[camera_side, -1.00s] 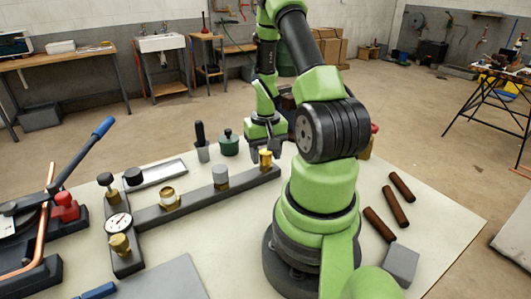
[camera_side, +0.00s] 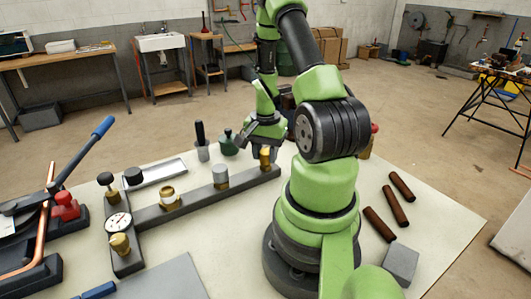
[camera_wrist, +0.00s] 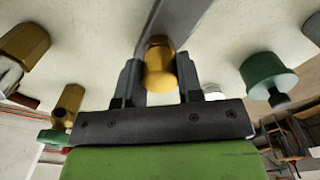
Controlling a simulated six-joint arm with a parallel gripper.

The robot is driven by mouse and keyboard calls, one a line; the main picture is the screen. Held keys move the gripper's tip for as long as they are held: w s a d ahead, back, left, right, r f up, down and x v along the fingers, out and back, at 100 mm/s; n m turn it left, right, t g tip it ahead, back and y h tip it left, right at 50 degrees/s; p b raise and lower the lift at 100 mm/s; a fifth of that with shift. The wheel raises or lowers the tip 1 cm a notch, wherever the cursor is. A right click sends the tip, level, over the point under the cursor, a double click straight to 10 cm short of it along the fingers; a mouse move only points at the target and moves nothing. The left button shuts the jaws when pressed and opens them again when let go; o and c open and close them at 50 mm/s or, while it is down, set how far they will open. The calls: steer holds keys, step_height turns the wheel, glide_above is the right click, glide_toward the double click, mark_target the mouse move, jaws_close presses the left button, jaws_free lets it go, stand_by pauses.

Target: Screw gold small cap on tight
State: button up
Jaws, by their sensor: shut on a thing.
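A gold small cap (camera_side: 265,155) sits upright at the far right end of the dark rail (camera_side: 205,197). My gripper (camera_side: 265,152) comes down over this end of the rail and is shut on the cap. In the wrist view the gold cap (camera_wrist: 160,65) stands between the two dark fingers of my gripper (camera_wrist: 160,80), with the rail running away beyond it. The thread under the cap is hidden, so I cannot tell how tight it sits.
Along the rail stand a grey cap (camera_side: 220,175) and a gold-and-white fitting (camera_side: 168,197). A dial gauge (camera_side: 118,222) and a brass fitting (camera_side: 120,244) are at the left. A green pot (camera_side: 228,142) is behind the rail. Brown rods (camera_side: 395,205) lie right of my base.

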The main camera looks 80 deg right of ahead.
steer(key=m, duration=1.9)
steer(key=shift+m, duration=0.4)
steer(key=m, duration=0.3)
steer(key=o, duration=0.9)
steer(key=shift+c, duration=0.2)
